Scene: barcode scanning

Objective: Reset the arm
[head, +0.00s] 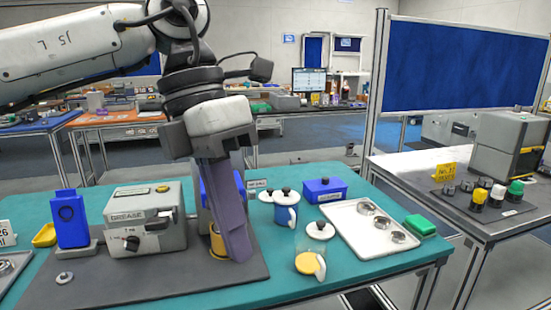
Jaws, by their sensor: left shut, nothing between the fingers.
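My left arm comes in from the upper left, and its gripper (236,248) points down over the dark grey mat (150,285) on the teal table. Its long grey-purple fingers are shut, with nothing seen between them. The tips are low, just right of and in front of a yellow cylinder (216,243), which they partly cover. I cannot tell whether they touch it. A grey box marked GREASE (145,220) stands to the left of the fingers. A blue object (207,188) behind the fingers is mostly hidden. My right gripper is out of view.
A blue device (71,220) stands left. A side table (400,164) is at the right.

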